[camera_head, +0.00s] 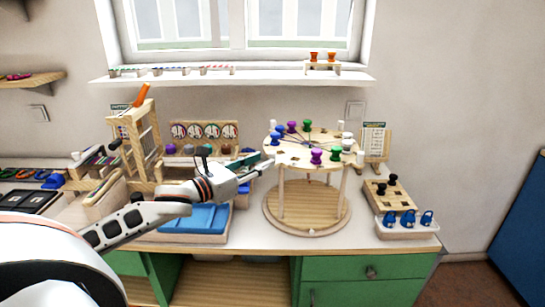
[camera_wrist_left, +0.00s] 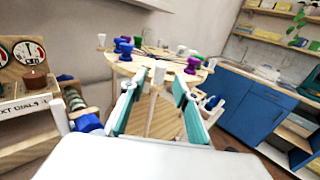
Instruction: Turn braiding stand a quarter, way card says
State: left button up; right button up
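The braiding stand has a round pale wooden top (camera_head: 293,157) on posts above a round base (camera_head: 280,222). Purple, green and blue bobbins sit around the top, with threads meeting near its middle. White pegs stand out at its rim. The card (camera_head: 374,141) stands behind it at the right; its marks are too small to read. My left gripper (camera_head: 262,167) is at the left front rim of the top. In the left wrist view its teal fingers (camera_wrist_left: 155,92) are apart, with a white-tipped peg (camera_wrist_left: 158,74) showing between them. I cannot tell whether they touch it. My right gripper is out of view.
A wooden block with black knobs (camera_head: 390,196) and a tray with blue padlock-like pieces (camera_head: 407,230) are right of the stand. A blue tray (camera_head: 200,220), a small loom-like frame (camera_head: 147,140) and a dial rack (camera_head: 205,132) are left. The counter front by the base is clear.

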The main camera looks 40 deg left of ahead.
aim_at(270, 157)
pick_arm(q)
jog(key=shift+w+d+p, duration=0.1)
jog(key=shift+w+d, duration=0.1)
jog(key=shift+w, duration=0.65)
jog(key=shift+w+d+p, duration=0.1)
jog(key=shift+w+d, duration=0.05)
jog(key=shift+w, duration=0.75)
jog(key=shift+w+d+p, duration=0.1)
jog(key=shift+w+d, duration=0.1)
jog(key=shift+w, duration=0.65)
grip_shut()
